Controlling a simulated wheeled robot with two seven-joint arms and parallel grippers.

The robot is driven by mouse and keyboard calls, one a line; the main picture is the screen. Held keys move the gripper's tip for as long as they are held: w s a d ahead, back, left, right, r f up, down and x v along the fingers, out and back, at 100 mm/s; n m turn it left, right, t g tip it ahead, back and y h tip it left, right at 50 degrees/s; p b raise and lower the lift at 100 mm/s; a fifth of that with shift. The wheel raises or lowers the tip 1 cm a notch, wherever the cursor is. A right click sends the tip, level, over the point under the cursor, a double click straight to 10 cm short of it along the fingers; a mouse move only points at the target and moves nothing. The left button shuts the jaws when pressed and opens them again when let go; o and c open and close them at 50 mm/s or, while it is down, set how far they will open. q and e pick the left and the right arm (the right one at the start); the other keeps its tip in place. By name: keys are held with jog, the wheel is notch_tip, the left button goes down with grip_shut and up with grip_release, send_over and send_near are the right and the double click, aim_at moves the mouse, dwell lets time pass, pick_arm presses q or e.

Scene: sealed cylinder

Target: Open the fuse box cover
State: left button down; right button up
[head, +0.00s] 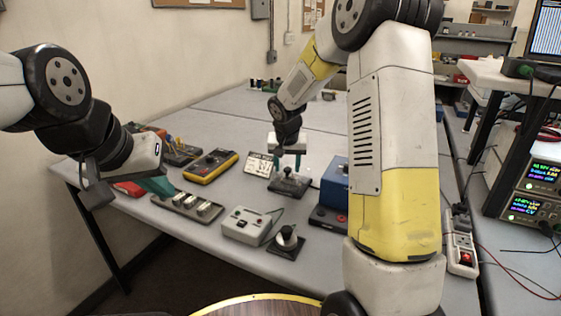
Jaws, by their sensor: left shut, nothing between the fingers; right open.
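A pale grey box (247,226) with small dark and red controls on its top sits near the front table edge; it may be the fuse box, but I cannot tell for sure. A dark edge runs along its right side, and I cannot make out whether this is a cover. My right gripper (288,162) is open, above a dark device with a knob (289,182), behind the box.
The tray (172,207) holds several metal cylinders. A black cone on a plate (287,244) stands right of the grey box. A yellow multimeter (210,166), a white labelled panel (259,164) and a blue box (335,183) stand behind. The far tabletop (225,110) is mostly clear.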

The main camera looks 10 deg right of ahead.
jog(key=shift+f, duration=0.1)
grip_shut()
dwell(1.4)
